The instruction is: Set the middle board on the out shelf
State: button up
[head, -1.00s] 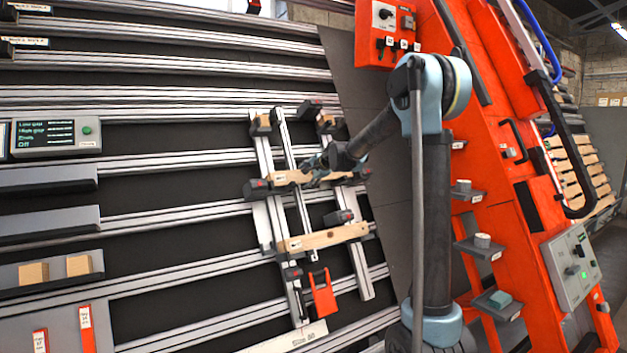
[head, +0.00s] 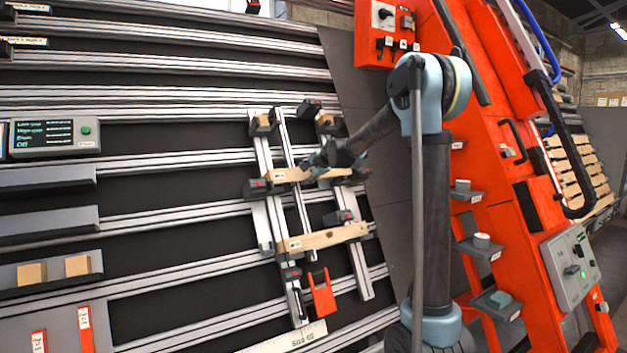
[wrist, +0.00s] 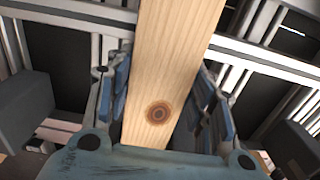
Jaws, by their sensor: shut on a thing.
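The middle board (head: 287,175) is a pale wooden bar lying across the clamping frame on the sloped rail wall in the head view. My gripper (head: 316,170) is at its middle, with fingers on both sides. In the wrist view the board (wrist: 172,60) runs up between the blue finger pads of my gripper (wrist: 165,105), a dark knot near the palm. The gripper is shut on it. Whether the board touches its supports is unclear. Grey ledges stand at the left, one ledge (head: 85,289) bearing two wooden blocks; I cannot tell which is the out shelf.
A lower board (head: 325,238) spans the frame below, with an orange clip (head: 321,292) under it. Dark clamps (head: 256,188) flank the middle board. The orange gantry column (head: 490,190) with small shelves stands at the right. The rails between frame and left ledges are bare.

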jog(key=shift+r, duration=0.25)
jog(key=v, duration=1.1)
dwell(0.8)
jog(key=shift+s, duration=0.1)
jog(key=v, duration=0.6)
jog(key=shift+s+d+r, duration=0.15)
jog(key=shift+s+r, duration=0.05)
jog(key=shift+s, duration=0.05)
dwell(1.1)
dwell(0.4)
